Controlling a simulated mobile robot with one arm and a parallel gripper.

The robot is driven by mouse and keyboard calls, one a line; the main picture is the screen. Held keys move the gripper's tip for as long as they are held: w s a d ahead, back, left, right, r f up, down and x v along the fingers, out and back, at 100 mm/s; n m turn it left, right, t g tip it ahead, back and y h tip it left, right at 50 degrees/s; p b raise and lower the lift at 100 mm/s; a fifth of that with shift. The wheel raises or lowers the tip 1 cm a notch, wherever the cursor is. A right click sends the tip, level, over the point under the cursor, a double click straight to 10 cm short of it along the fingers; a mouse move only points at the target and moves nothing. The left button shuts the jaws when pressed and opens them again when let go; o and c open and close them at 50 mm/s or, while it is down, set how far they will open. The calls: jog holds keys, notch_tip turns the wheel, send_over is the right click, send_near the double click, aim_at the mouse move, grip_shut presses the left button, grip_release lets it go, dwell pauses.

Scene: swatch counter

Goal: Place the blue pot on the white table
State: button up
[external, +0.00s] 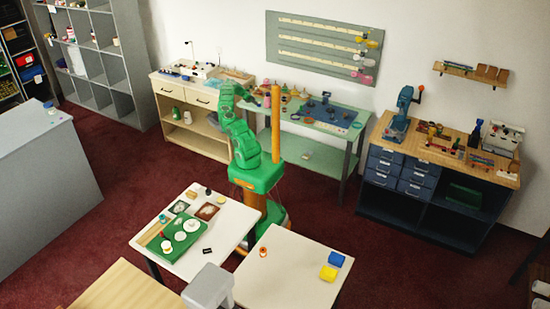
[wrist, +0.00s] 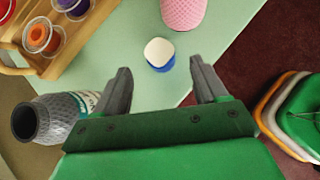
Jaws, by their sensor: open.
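A small blue pot with a white lid (wrist: 160,56) stands on the light green table (wrist: 130,82) in the wrist view. My gripper (wrist: 160,68) is open and empty, with its two grey fingers to either side of the pot in the picture. I cannot tell how high the fingers are above it. In the external view, my arm reaches over the green table (external: 292,128) at the back; the fingers and the pot cannot be made out there. Two white-topped tables stand in front: the left one (external: 226,243) and the right one (external: 285,272).
A pink textured cup (wrist: 183,12) stands just beyond the pot. A wooden rack (wrist: 75,62) with cups of coloured contents and a grey textured bottle (wrist: 40,121) are at left. The left white table holds a green tray (external: 180,250); the right has blue and yellow blocks (external: 329,272) and bare room.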

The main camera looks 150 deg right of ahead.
jog(key=x, duration=0.3)
jog(key=shift+s+a, duration=0.15)
jog(key=shift+a, duration=0.1)
jog(key=shift+s+a+f, duration=0.2)
jog(key=shift+s+f, duration=0.15)
jog(key=shift+f, duration=0.1)
jog(key=c, duration=1.2)
jog(key=shift+w+r, duration=0.15)
jog(key=shift+r, duration=1.55)
jog(key=shift+c, duration=0.2)
jog(key=w+a+r, duration=0.7)
jog(key=w+r, duration=0.2)
jog(key=w, duration=0.2)
jog(key=shift+w+r, duration=0.2)
jog(key=shift+w, duration=0.15)
jog(key=shift+r, duration=0.15)
jog(key=shift+w, duration=0.1)
